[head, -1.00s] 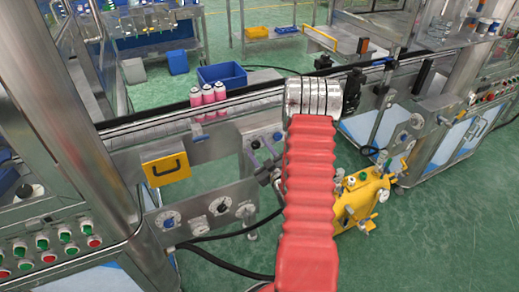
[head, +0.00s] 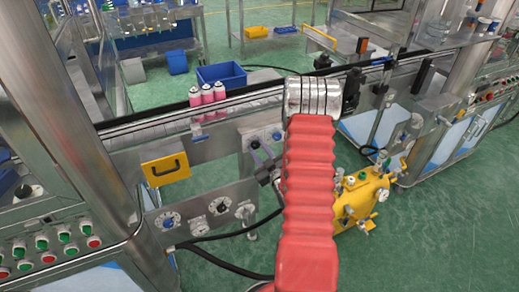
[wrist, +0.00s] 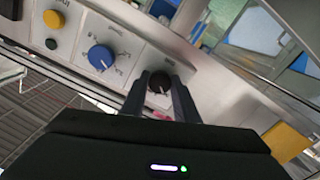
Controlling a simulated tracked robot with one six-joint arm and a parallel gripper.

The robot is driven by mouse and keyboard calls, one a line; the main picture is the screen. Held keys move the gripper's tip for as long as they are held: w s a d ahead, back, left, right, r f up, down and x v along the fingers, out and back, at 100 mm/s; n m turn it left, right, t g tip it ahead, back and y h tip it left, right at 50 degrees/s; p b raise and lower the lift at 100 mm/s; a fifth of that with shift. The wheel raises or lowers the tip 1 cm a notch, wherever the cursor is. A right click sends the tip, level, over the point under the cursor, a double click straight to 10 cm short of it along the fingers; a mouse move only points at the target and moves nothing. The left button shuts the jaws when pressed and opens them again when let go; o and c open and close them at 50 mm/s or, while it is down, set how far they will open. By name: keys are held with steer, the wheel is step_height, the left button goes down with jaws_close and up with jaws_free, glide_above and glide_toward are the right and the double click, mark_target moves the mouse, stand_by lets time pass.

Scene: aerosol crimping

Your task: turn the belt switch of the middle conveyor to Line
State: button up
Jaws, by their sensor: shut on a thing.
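The middle conveyor's switch panel (wrist: 124,42) fills the upper left of the wrist view. A round black knob (wrist: 159,83) sits on it between the two fingers of my gripper (wrist: 161,90). The fingers are shut on this knob, one on each side. A blue knob (wrist: 101,56) with a white pointer mark is on the same panel to the left, apart from my gripper. The printed labels are too blurred to read. In the head view, my gripper (head: 264,162) is at the front panel below the belt, partly hidden by my red-sleeved arm. The blue knob (head: 276,136) shows to its upper right.
Several pink cans (head: 208,99) stand on the conveyor above the panel. A yellow box with a handle (head: 166,169) is left of the panel. A yellow machine (head: 362,196) stands on the floor to the right. A blue bin (head: 222,75) is behind the belt.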

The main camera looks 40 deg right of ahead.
steer(key=m, duration=0.4)
steer(key=shift+m, duration=0.4)
steer(key=m, duration=0.4)
steer(key=shift+m, duration=0.3)
steer(key=o, duration=1.1)
steer(key=shift+c, duration=0.2)
steer(key=v, duration=1.4)
